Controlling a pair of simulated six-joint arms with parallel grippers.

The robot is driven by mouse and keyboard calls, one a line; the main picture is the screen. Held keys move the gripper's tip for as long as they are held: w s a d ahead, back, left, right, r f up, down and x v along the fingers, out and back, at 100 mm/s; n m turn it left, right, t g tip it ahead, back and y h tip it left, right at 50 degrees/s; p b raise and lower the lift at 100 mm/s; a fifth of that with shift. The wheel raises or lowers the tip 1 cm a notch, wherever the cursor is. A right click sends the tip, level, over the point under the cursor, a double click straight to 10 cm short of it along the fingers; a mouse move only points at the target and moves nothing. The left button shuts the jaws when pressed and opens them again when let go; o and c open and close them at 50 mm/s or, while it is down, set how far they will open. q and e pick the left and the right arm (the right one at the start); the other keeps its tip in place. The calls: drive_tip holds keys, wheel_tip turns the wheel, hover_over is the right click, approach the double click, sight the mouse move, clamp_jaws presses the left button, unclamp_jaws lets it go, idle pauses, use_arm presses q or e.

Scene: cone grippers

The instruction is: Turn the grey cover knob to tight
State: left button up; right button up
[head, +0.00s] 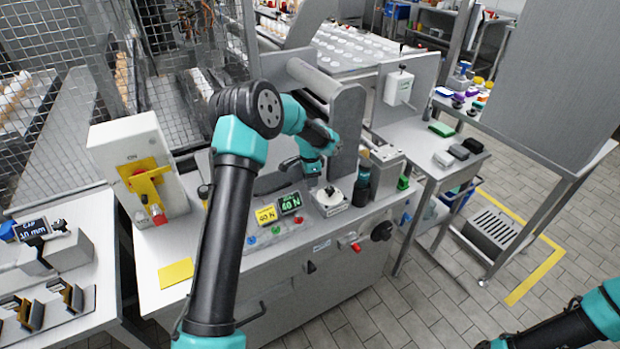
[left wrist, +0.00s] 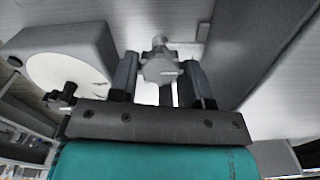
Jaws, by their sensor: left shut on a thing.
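The grey cover knob (left wrist: 160,69) shows in the left wrist view as a lobed grey piece with a short white mark. My left gripper (left wrist: 161,78) has one dark finger on each side of it and is shut on it. In the head view my left arm reaches over the machine, with its wrist at the grey upright cover (head: 346,120). The knob and fingertips are hidden there by my own arm. Of my right arm only a link shows at the lower right, and its gripper is out of view.
The machine panel holds a yellow display (head: 266,214), a green display (head: 290,203) and a small knob on a white plate (head: 331,197). A box with a yellow switch handle (head: 150,184) stands at the left. A side table (head: 425,150) stands to the right. A white dial (left wrist: 70,78) is near the left finger.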

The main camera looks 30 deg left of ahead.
use_arm(q)
drive_tip(key=o, duration=0.9)
drive_tip(key=shift+r, duration=0.1)
wheel_tip(320, 180, up, 17)
drive_tip(key=shift+r, duration=0.15)
idle(0.5)
